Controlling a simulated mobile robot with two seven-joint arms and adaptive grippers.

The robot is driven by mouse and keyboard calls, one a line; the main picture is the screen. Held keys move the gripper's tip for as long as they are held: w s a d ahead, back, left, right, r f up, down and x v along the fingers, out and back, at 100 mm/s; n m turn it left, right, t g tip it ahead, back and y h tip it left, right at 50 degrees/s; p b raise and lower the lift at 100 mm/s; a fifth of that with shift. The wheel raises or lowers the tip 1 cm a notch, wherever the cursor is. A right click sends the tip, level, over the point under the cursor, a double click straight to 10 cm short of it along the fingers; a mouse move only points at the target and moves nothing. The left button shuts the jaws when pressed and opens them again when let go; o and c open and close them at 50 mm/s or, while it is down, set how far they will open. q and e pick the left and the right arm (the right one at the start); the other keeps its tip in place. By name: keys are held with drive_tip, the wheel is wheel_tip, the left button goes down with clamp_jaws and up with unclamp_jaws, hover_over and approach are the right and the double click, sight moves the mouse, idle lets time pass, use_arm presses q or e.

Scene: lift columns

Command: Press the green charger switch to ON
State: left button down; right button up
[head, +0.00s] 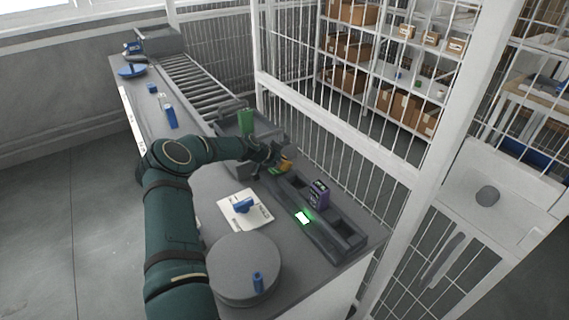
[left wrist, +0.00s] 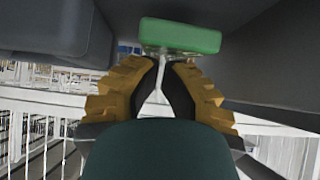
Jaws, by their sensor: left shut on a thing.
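My left gripper (head: 285,163) is at the far end of the dark charger rack (head: 346,243), over the grey counter. In the left wrist view its yellow-and-black fingers (left wrist: 164,65) are drawn close together, with their tips at the lower edge of a green block (left wrist: 180,35). This block looks like the green switch; how far the fingers reach around it, and its ON or OFF position, cannot be told. In the head view the fingers and wrist largely hide it. A purple battery-like block (head: 318,193) stands in the rack, beside a glowing green-white light (head: 303,218). My right gripper is not in view.
A round grey turntable (head: 240,262) bears a small blue piece. A white sheet (head: 233,215) with a blue piece lies left of the rack. A roller conveyor (head: 190,80) and white cage bars (head: 340,130) bound the counter.

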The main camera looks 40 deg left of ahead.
use_arm(q)
drive_tip(key=shift+s+r, duration=0.1)
drive_tip(key=shift+s, duration=0.1)
drive_tip(key=shift+s+a+r, duration=0.15)
drive_tip(key=shift+s+r, duration=0.1)
drive_tip(key=shift+s, duration=0.2)
